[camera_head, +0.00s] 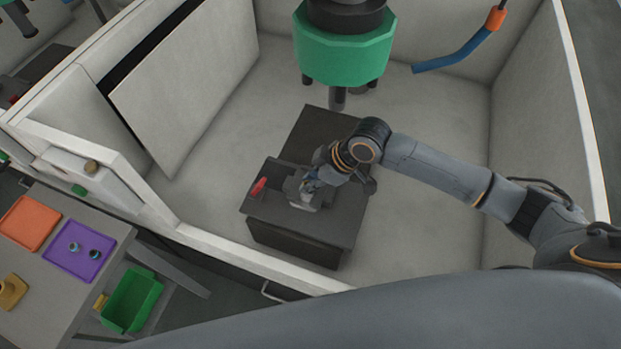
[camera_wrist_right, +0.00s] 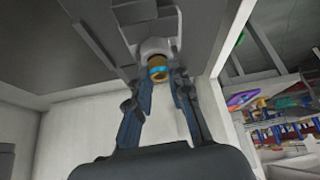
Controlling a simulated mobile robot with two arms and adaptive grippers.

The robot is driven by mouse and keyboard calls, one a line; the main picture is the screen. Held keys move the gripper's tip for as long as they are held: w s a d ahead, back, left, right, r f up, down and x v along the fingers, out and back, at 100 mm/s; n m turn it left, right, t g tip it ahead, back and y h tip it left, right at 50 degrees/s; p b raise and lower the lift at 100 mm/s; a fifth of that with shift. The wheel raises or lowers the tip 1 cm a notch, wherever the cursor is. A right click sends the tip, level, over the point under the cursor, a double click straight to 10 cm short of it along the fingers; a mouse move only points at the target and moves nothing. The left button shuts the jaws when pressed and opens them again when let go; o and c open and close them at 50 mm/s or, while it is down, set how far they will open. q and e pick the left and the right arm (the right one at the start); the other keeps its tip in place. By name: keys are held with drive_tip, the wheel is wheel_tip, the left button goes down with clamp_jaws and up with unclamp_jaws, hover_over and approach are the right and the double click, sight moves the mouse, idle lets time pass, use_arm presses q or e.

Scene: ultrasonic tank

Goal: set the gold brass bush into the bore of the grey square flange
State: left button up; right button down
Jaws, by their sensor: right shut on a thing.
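The grey square flange (camera_head: 304,201) sits on a dark block in the tank, mostly behind my right gripper. In the right wrist view the light grey flange (camera_wrist_right: 152,46) is right behind the gold brass bush (camera_wrist_right: 157,74), which has a blue band. My right gripper (camera_head: 310,184) is at the flange; in the wrist view its fingers (camera_wrist_right: 158,82) are shut on the bush. The bush lines up roughly with the flange; whether its end is inside the bore cannot be told. The bush cannot be made out clearly in the head view. My left gripper is not in view.
The dark block (camera_head: 290,232) has a red-handled part (camera_head: 258,187) beside the flange. A green-collared machine head (camera_head: 343,58) hangs above. Tank walls surround the open floor. Outside left, a table holds an orange tray (camera_head: 28,222) and a purple tray (camera_head: 72,265); a green bin (camera_head: 133,299) stands lower.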

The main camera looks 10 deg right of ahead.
drive_tip(key=shift+f, duration=0.2)
idle(0.6)
drive_tip(key=c, duration=0.7)
unclamp_jaws()
drive_tip(key=shift+o, duration=0.2)
drive_tip(key=shift+r+p, duration=0.1)
drive_tip(key=shift+p, duration=0.2)
wheel_tip(320, 180, up, 7)
drive_tip(key=p, duration=0.7)
drive_tip(key=shift+s+a, duration=0.1)
